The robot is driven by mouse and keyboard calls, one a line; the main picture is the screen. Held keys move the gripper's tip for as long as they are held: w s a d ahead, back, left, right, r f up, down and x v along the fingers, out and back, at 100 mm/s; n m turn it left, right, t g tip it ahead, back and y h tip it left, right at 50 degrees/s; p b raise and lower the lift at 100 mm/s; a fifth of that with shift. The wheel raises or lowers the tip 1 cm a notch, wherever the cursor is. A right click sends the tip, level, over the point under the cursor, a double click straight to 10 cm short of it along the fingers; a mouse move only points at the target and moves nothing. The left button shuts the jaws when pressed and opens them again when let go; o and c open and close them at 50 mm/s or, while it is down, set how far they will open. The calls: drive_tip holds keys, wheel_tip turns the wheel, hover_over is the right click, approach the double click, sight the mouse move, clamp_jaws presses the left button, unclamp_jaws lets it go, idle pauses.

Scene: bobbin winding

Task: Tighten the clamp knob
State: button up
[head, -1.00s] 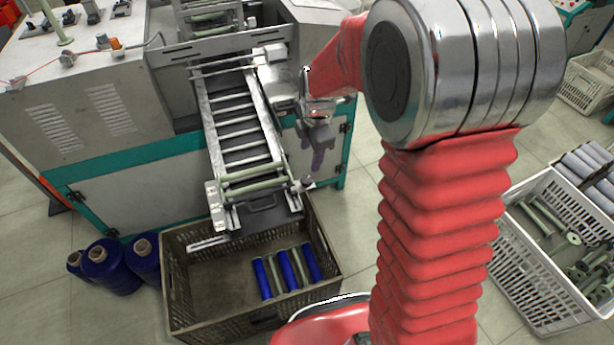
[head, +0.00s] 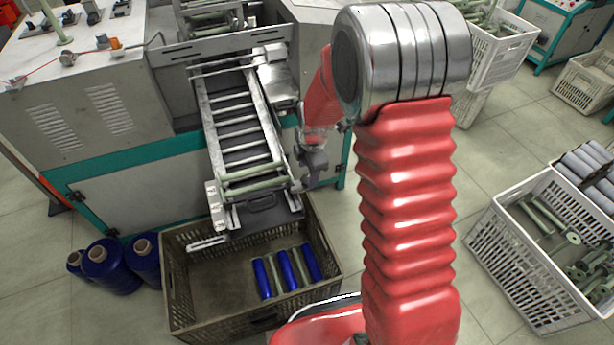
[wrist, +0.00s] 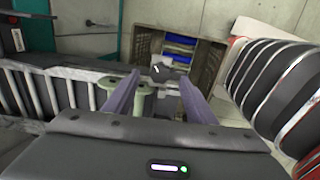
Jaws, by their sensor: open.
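The clamp knob (wrist: 168,72) is a small dark piece at the low end of the rail chute. In the wrist view it shows between and just beyond my fingertips, with a gap to each finger. In the head view the knob is mostly hidden by my gripper (head: 302,180). My gripper (wrist: 160,78) is open and empty, its two purple-grey fingers pointing towards the knob. The chute (head: 240,128) slopes down from the machine, with pale green bobbins (head: 252,180) lying across its lower end.
A brown crate (head: 172,290) below the chute holds blue-wound and bare bobbins. Blue thread cones (head: 108,268) stand left of it. White crates (head: 520,285) stand at the right. The machine cabinet (head: 120,190) is behind; open floor lies between the crates.

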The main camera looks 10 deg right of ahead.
sight(307, 179)
drive_tip(key=shift+w+f, duration=0.15)
drive_tip(key=shift+f, duration=0.7)
drive_tip(key=shift+w+f, duration=0.15)
drive_tip(key=shift+f, duration=0.7)
drive_tip(key=c, duration=1)
